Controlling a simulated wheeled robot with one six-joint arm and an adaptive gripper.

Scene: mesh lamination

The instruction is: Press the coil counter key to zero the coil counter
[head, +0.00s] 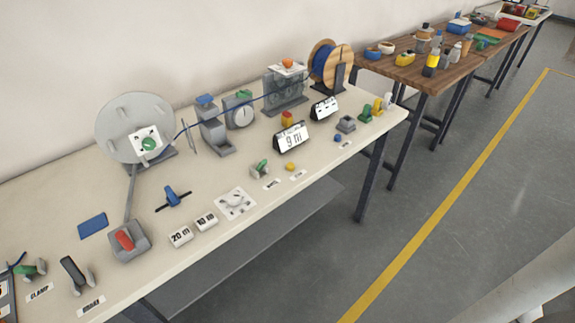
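A tilted counter display (292,139) reading about "9 m" stands on the pale bench. A second, smaller tilted display (325,108) stands behind it to the right; its text is too small to read. A small yellow key (290,167) sits in front of the first display, and a small blue key (337,138) sits in front of the second. The labels beside them are too small to read, so I cannot tell which is the coil counter key. Nothing touches either key. My gripper is not in view.
A wooden table (410,73) stands at the back right. The grey floor (440,240) before the bench is clear.

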